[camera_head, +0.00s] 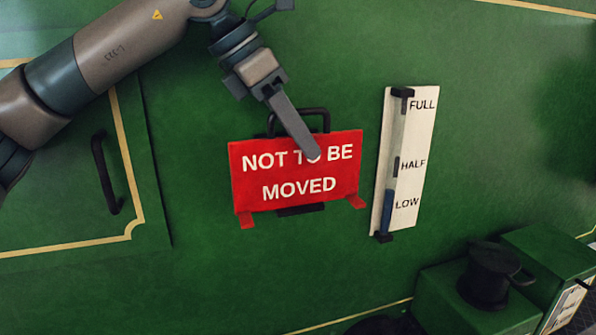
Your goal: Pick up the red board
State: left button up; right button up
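The red board (270,172) reads "NOT TO BE MOVED" in white letters. It is upright against the green panel in the middle of the head view, with a dark handle (326,115) above its top edge and small red feet at its lower corners. My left gripper (311,152) reaches down from above. Its finger crosses in front of the handle and the board's upper part, hiding part of the word "TO". Only one finger shows clearly, so I cannot tell how far it is open or whether it touches the board. My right gripper is not in view.
A white level gauge (412,150) marked FULL, HALF and LOW stands just right of the board. A green door with a dark handle (106,172) is at the left. Green boxes (470,303) and a dark round fitting (490,275) are at the lower right.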

pick_arm(q)
grip_shut()
jog(key=shift+r, duration=0.1)
dwell(1.2)
